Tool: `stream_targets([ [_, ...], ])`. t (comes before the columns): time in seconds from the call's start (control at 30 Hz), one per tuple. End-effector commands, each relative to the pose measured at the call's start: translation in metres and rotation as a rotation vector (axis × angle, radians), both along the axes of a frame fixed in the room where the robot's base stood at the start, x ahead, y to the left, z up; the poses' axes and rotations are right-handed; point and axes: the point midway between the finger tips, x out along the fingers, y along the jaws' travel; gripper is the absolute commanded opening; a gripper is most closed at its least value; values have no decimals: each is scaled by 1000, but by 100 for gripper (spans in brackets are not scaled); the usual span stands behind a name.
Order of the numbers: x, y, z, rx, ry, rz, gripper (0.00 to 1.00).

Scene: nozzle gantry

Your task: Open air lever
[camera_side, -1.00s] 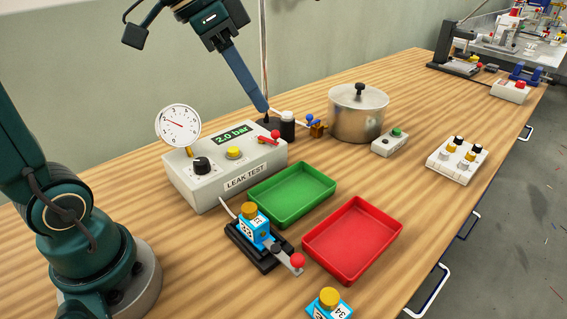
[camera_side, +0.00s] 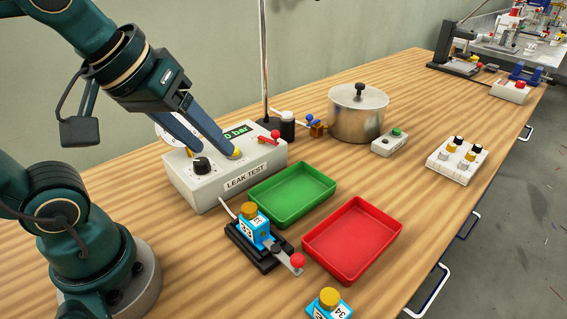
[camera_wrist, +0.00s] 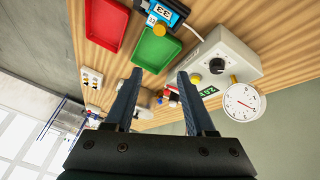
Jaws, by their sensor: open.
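My gripper (camera_side: 213,153) is open and empty. In the side view its two blue fingers overlap the box's left and middle part, left of the lever; their height above the box is hard to tell. In the wrist view the open fingers (camera_wrist: 159,75) point toward the bench, with a small red part (camera_wrist: 172,98), perhaps the lever, between them.
The pressure gauge (camera_wrist: 244,103) and green display (camera_wrist: 208,91) stand near the fingers. A green tray (camera_side: 292,194), a red tray (camera_side: 353,240) and a clamp holding a blue block (camera_side: 254,232) lie in front. A metal pot (camera_side: 357,113) stands right of the box.

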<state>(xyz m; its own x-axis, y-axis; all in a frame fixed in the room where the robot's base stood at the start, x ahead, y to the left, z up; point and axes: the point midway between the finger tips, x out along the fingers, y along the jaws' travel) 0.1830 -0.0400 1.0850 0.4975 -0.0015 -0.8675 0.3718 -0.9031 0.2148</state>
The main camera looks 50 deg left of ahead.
Motion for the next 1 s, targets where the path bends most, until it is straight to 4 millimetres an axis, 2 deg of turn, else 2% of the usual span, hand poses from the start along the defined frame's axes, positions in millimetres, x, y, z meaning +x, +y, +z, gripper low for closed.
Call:
stream_targets([
  [0.2, 50, 10, 29, -173, 36, 340, 55],
  [0.33, 85, 21, 35, -269, 70, 552, 55],
  [0.43, 113, 32, 32, -329, 100, 705, 55],
  [0.57, 146, 49, 19, -387, 141, 881, 55],
  [0.7, 174, 68, -6, -418, 188, 1014, 55],
  [0.83, 188, 82, -30, -415, 230, 1064, 55],
  [1.0, 190, 90, -54, -402, 283, 1093, 55],
])
